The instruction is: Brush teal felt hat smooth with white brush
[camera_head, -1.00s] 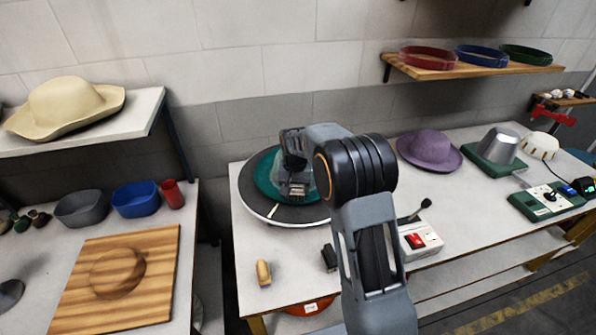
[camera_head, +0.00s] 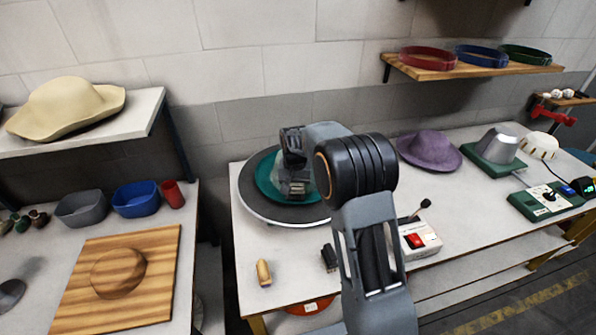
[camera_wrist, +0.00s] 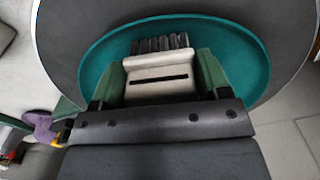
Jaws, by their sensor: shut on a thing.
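The teal felt hat (camera_head: 268,182) lies on a round dark turntable (camera_head: 252,204) on the workbench, partly hidden behind my arm. In the wrist view the hat's teal brim (camera_wrist: 232,42) surrounds the brush. My gripper (camera_head: 296,190) is over the hat. In the wrist view its green-padded fingers (camera_wrist: 160,82) are shut on the white brush (camera_wrist: 160,68), held between them. The brush's dark bristles (camera_wrist: 160,44) point toward the hat. I cannot tell whether they touch the felt.
A tan-handled brush (camera_head: 264,272) and a dark brush (camera_head: 329,257) lie in front of the turntable. A control box (camera_head: 418,238) with a red switch and lever stands right of my arm. A purple hat (camera_head: 429,151) sits farther right.

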